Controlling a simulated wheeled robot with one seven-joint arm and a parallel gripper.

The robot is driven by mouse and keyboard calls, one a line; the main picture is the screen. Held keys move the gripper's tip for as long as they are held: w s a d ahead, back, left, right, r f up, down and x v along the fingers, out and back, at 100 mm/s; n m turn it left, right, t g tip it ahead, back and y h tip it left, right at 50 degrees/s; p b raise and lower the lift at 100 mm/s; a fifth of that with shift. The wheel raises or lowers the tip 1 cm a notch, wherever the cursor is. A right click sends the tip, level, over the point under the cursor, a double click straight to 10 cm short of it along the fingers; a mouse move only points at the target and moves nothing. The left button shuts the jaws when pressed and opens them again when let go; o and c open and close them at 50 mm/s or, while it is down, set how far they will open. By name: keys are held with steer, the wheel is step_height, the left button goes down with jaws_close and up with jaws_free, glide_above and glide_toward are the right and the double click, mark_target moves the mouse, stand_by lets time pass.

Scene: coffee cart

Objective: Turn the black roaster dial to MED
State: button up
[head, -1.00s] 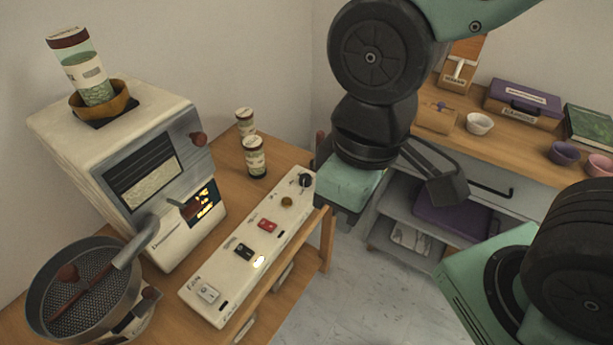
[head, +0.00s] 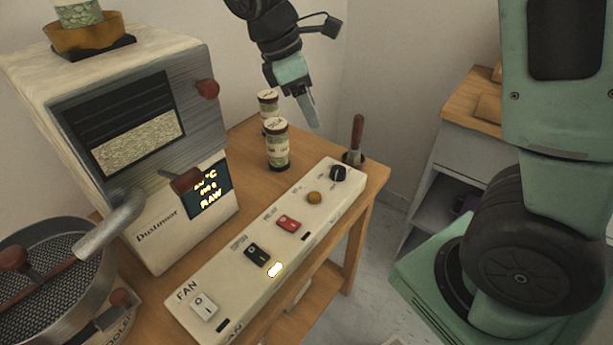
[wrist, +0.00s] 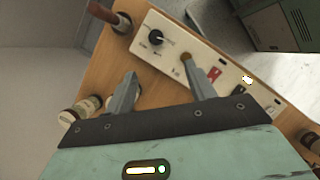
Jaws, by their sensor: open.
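The black roaster dial (head: 338,173) sits at the far right end of the white control panel, and it also shows in the wrist view (wrist: 156,38). Dark markings surround it, but I cannot read them or tell which one it points to. My gripper (head: 312,122) is above the table's back part, near the jars and apart from the dial. In the wrist view my gripper (wrist: 165,80) is open and empty, with the dial beyond its two fingertips. The white control panel (head: 240,290) carries a yellow-brown knob, a red switch, a black switch and a white FAN switch.
Two labelled jars (head: 277,150) stand behind the panel. A brown-handled tool (head: 356,138) stands upright at the table's far right corner. The roaster (head: 150,215), its display reading RAW, fills the left. A cabinet (head: 460,135) stands at the right beyond a gap.

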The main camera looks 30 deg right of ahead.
steer(key=b, duration=0.3)
glide_toward(338, 169)
steer(key=x, duration=0.8)
steer(key=shift+f, duration=0.3)
steer(key=shift+c, duration=0.3)
steer(key=c, duration=0.9)
